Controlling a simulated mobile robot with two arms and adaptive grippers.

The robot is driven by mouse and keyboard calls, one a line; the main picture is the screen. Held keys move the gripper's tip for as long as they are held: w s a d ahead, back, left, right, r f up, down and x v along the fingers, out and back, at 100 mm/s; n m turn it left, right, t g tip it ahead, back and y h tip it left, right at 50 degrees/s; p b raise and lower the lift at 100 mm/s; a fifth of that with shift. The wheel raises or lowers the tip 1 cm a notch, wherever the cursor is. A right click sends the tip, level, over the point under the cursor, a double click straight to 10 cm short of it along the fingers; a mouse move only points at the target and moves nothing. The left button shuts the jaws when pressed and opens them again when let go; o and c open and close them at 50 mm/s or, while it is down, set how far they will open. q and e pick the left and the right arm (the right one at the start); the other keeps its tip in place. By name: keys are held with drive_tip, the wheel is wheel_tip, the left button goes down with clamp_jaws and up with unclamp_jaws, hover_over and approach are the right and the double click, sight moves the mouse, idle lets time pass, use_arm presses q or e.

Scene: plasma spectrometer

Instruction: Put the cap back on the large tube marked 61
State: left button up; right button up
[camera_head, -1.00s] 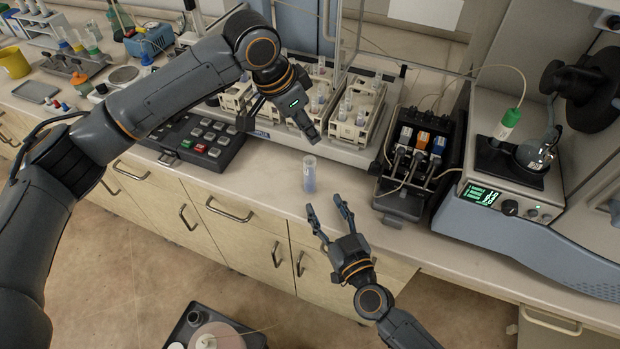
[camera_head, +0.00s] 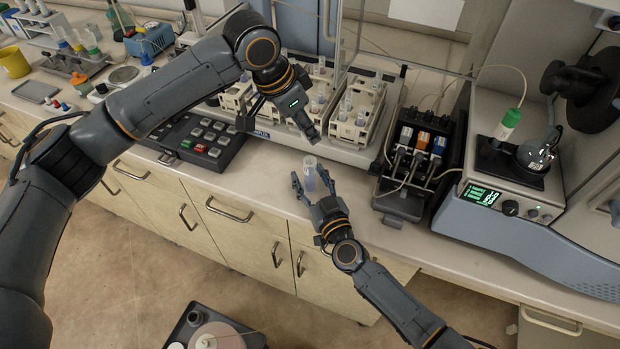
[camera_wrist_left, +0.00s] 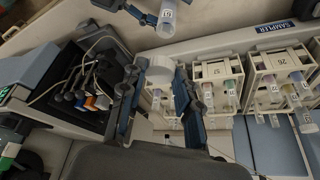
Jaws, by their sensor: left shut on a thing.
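The large tube (camera_head: 310,171), clear with bluish contents, stands upright and uncapped near the bench's front edge. It also shows at the top of the left wrist view (camera_wrist_left: 167,18), its printed number turned upside down. My left gripper (camera_head: 313,138) is above and just behind the tube, pointing down. In the left wrist view its fingers are shut on a whitish cap (camera_wrist_left: 160,70); the cap is not clear in the head view.
Racks of small tubes (camera_head: 355,115) stand on the sampler behind the tube. A keypad (camera_head: 195,138) lies to the left. A pump with coloured clamps (camera_head: 415,150) and the spectrometer box (camera_head: 500,200) stand to the right. Bare bench lies beside the tube.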

clamp_jaws()
use_arm(q)
drive_tip(key=shift+f, duration=2.5)
drive_tip(key=shift+f, duration=0.85)
drive_tip(key=shift+f, duration=0.6)
